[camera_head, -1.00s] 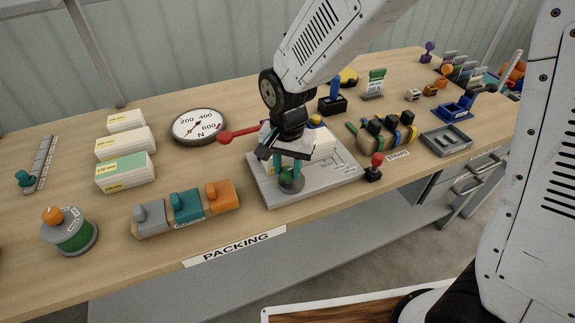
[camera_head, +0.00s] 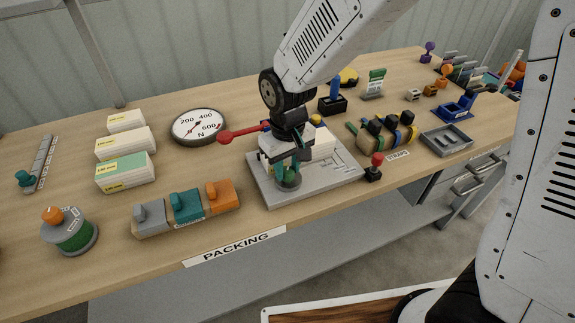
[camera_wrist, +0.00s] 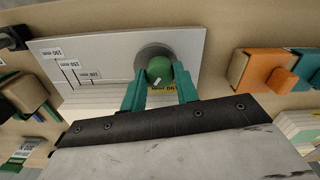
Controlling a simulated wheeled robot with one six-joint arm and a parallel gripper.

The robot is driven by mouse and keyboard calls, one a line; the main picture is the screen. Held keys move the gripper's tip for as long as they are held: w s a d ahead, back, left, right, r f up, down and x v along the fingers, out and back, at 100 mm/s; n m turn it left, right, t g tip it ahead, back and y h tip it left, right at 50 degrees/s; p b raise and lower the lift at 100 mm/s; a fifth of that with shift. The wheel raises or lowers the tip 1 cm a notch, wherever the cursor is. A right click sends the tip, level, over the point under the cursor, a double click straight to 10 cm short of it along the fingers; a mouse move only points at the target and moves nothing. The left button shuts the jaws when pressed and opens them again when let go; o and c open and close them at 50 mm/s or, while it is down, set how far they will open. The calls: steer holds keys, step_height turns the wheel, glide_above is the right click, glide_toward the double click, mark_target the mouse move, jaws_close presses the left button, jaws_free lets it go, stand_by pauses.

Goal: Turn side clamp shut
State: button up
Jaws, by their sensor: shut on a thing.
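The side clamp shows as a green round knob (camera_wrist: 158,70) on a grey disc (camera_wrist: 152,50) at the edge of a light grey base plate (camera_wrist: 110,50) in the wrist view. In the head view the grey base plate (camera_head: 335,175) lies on the bench and the clamp's disc (camera_head: 289,184) sits near its front left. My gripper (camera_wrist: 160,90) has teal fingers on both sides of the green knob and is shut on it. It also shows from above in the head view (camera_head: 288,172), where the fingers partly hide the knob.
A red-ended lever (camera_head: 238,133) and a round force gauge (camera_head: 198,127) are left of my gripper. Grey, teal and orange blocks (camera_head: 187,205) lie front left. A red-knobbed post (camera_head: 375,167) stands close right of the plate. White boxes (camera_head: 125,172) stand farther left.

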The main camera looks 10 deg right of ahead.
mark_target(288, 170)
steer(key=n, duration=0.6)
steer(key=shift+n, duration=0.3)
stand_by(0.4)
steer(key=o, duration=1)
steer(key=shift+r, duration=0.1)
step_height(288, 170, up, 8)
steer(key=shift+f, duration=0.2)
